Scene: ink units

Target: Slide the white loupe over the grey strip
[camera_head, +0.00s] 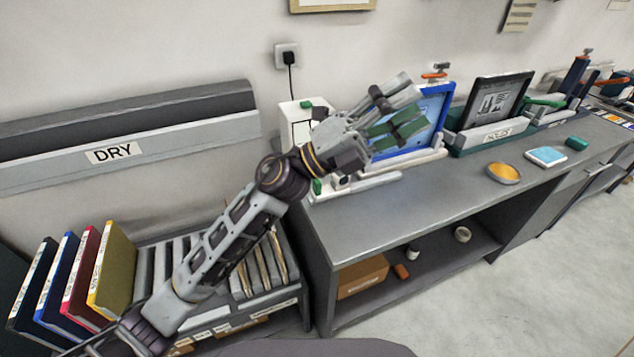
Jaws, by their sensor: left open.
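My left gripper (396,110) reaches in from the left above the near end of the grey counter. It is open, with its fingers in front of the blue-framed screen (432,115), and I see nothing held between them. I cannot pick out the white loupe with certainty. My right gripper is not in view.
The counter (370,215) has clear room along its front. A yellow round dish (504,172), a light-blue pad (546,156) and a green block (577,143) lie further right. A dark framed screen (497,98) stands behind. Upright binders (112,270) stand at left.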

